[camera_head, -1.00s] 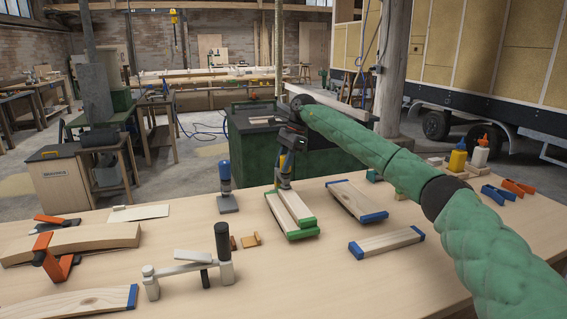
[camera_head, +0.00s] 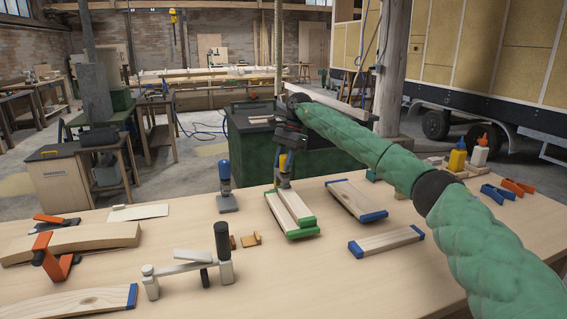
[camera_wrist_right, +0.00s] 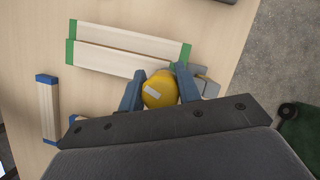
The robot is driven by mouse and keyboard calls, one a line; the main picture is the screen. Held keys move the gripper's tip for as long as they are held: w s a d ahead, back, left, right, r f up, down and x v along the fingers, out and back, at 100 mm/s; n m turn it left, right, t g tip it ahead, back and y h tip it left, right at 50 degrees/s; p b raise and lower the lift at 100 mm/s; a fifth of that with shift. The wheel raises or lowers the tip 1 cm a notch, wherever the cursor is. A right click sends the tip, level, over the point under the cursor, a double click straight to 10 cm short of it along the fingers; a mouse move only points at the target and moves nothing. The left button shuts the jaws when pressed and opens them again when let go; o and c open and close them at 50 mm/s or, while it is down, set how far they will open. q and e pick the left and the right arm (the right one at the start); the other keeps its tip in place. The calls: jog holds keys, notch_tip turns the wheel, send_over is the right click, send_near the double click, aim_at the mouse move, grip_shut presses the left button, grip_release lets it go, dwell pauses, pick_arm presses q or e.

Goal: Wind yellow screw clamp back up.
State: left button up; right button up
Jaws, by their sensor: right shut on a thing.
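The yellow screw clamp shows as a small yellow handle (camera_head: 282,161) at the back edge of the bench, behind the green-ended boards. In the right wrist view its rounded yellow top (camera_wrist_right: 160,89) sits between my two fingers, with a pale label on it. My right gripper (camera_head: 286,166) points down over it from above and is shut on it; it also shows in the wrist view (camera_wrist_right: 160,93). The clamp's lower part is mostly hidden by the gripper and boards; a grey metal part shows beside a finger. My left gripper is not in view.
Two green-ended boards (camera_head: 291,209) lie just in front of the clamp. A blue-handled clamp (camera_head: 226,177) stands to the left. A grey clamp with a black handle (camera_head: 222,241) and blue-ended boards (camera_head: 387,241) lie nearer. Bare bench lies at front centre.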

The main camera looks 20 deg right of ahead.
aim_at(285, 155)
jog(key=o, duration=1)
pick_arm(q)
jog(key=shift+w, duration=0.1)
pick_arm(e)
jog(key=shift+r, duration=0.15)
jog(key=b+v, duration=0.1)
jog(key=v, duration=0.6)
jog(key=shift+w+d+r, duration=0.1)
jog(key=shift+r, duration=0.05)
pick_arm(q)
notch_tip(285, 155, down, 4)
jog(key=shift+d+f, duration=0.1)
